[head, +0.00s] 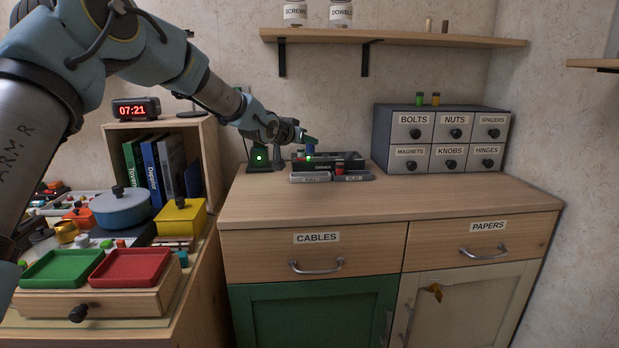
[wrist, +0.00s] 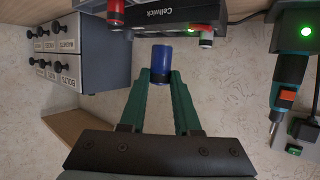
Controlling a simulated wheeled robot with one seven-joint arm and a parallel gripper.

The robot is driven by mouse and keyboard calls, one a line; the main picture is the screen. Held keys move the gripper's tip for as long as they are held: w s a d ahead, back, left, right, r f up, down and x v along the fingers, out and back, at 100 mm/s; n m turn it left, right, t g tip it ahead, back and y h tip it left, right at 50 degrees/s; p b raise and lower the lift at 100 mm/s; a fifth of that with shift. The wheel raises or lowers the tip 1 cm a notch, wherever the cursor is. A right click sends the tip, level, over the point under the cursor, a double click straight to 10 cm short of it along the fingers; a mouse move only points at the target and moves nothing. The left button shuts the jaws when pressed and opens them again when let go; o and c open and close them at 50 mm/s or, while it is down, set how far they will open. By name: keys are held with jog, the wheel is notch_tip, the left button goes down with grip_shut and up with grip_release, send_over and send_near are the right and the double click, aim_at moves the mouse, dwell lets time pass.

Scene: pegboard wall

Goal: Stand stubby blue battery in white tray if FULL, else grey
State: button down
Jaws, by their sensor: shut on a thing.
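The stubby blue battery (wrist: 161,60) is held between the green fingertips of my gripper (wrist: 160,77) in the wrist view, with its far end sticking out beyond them. In the head view my gripper (head: 308,142) is above the back of the cabinet top, with the blue battery (head: 310,150) below its fingers. The black Cellwick device (head: 347,157) is right by the battery and also shows in the wrist view (wrist: 172,14). I cannot tell whether they touch. Two small labelled greyish holders, left (head: 309,178) and right (head: 354,176), lie in front. I cannot make out a white tray.
A charging stand (head: 259,160) with a green light is left of the device. A grey drawer unit (head: 440,138) stands at the right. A green tray (head: 62,267) and a red tray (head: 130,267) are at the lower left. The cabinet top's front is clear.

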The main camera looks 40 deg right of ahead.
jog(key=shift+f, duration=3.9)
jog(key=shift+f, duration=0.1)
jog(key=shift+f, duration=0.15)
jog(key=c, duration=0.6)
grip_release()
jog(key=shift+r+p, duration=0.3)
jog(key=b+v, duration=0.1)
jog(key=v, duration=1.1)
jog(key=shift+b, duration=0.35)
